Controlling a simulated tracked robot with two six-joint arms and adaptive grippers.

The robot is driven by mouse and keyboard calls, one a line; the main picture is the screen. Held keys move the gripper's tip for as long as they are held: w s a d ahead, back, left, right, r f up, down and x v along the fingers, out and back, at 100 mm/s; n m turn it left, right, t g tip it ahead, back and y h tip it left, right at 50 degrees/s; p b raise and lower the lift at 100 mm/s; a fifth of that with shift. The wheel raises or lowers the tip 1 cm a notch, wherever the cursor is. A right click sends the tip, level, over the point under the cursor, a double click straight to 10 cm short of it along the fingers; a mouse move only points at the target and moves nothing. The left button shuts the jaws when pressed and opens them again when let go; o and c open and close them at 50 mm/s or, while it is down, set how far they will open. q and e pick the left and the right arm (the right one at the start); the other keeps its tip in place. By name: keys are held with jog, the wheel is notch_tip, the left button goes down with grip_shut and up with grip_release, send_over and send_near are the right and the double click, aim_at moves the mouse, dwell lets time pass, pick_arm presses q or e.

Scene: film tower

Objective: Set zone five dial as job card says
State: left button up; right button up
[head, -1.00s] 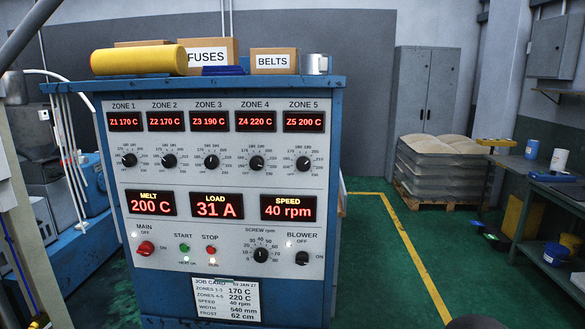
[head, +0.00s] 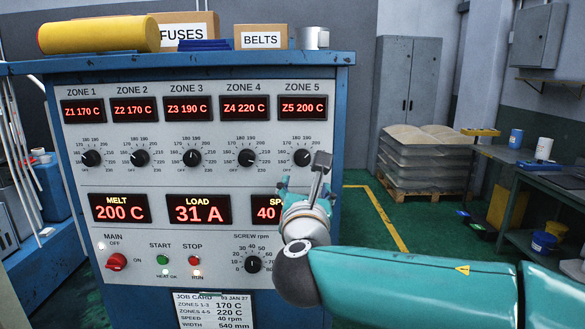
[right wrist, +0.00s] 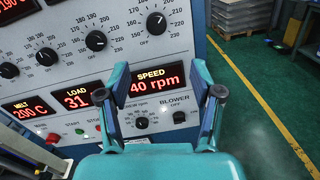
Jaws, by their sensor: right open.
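The zone 5 dial (head: 303,157) is a black knob on the white panel. Its display (head: 303,107) above reads Z5 200 C. The dial also shows in the right wrist view (right wrist: 155,23), its mark seeming to point up and right. The job card (head: 215,310), low on the panel, reads 170 C for zones 1-3 and 220 C for zones 4-5; its bottom is cut off. My right gripper (head: 304,178) is open and empty, in front of the panel just below the zone 5 dial. Its fingers show apart in the right wrist view (right wrist: 160,74). My left gripper is out of view.
The zone 4 dial (head: 247,157) is left of zone 5. The speed display (head: 266,209) is partly hidden by my right gripper. The screw knob (head: 252,264) and blower knob (right wrist: 179,117) sit lower. Boxes and a yellow roll (head: 100,36) lie on top.

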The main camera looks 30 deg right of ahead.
aim_at(303, 161)
jog(key=p+x, duration=0.2)
jog(key=x, duration=0.6)
jog(key=p+x, duration=0.2)
jog(key=x, duration=0.6)
jog(key=shift+w+a+f+p, duration=0.2)
jog(key=shift+w+a+p, duration=0.05)
jog(key=shift+w+p, duration=0.1)
jog(key=c, duration=1.1)
jog(key=shift+s+d, duration=0.1)
jog(key=shift+c, duration=0.2)
jog(key=shift+f, duration=0.1)
